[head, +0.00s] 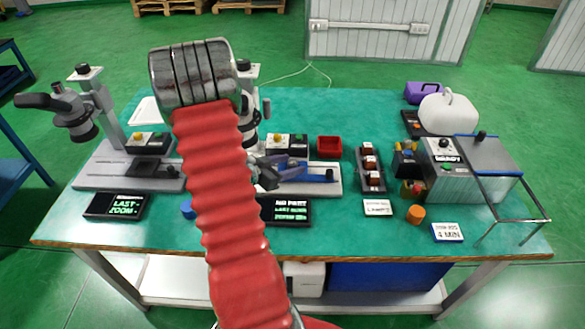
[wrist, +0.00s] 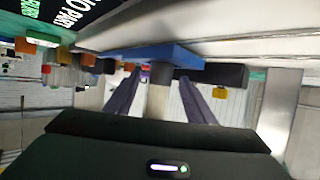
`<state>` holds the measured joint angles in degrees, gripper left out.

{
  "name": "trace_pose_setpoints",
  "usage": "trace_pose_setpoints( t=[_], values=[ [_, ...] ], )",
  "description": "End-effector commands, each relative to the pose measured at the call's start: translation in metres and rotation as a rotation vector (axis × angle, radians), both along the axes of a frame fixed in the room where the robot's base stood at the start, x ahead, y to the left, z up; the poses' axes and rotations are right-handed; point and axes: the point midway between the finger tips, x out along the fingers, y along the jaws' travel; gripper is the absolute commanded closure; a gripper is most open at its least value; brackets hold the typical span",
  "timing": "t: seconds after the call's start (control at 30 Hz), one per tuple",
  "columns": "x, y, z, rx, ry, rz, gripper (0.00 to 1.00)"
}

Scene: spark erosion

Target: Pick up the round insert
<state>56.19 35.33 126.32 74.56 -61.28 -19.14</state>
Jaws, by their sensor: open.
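The round insert is probably the pale grey upright piece (wrist: 158,101) with a dark end in the wrist view. It stands at a blue block (wrist: 165,53), in a view that looks upside down. My gripper (wrist: 157,82) is open, with one dark finger on each side of this piece. I cannot tell whether either finger touches it. In the head view my gripper (head: 266,173) is at the left end of the blue part (head: 302,175) on the right microscope's base. My red arm hides much of that microscope, and I cannot make out the insert there.
A display (head: 290,210) reading "NO PART" lies in front of the base. A red bin (head: 329,147) and a dark rack (head: 370,167) stand to the right, then a grey machine (head: 453,170). Another microscope (head: 75,115) stands left. An orange cylinder (head: 415,214) is near the front edge.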

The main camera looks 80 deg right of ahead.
Motion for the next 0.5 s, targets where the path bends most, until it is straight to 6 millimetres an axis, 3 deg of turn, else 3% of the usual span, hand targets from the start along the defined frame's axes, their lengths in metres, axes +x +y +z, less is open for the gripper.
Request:
trace_pose_setpoints(
  t=[0.37,0.5],
  values=[
    [0.0001,0.0004,0.0001,0.0,0.0,0.0,0.51],
    [0.0001,0.0004,0.0002,0.0,0.0,0.0,0.61]
  ],
)
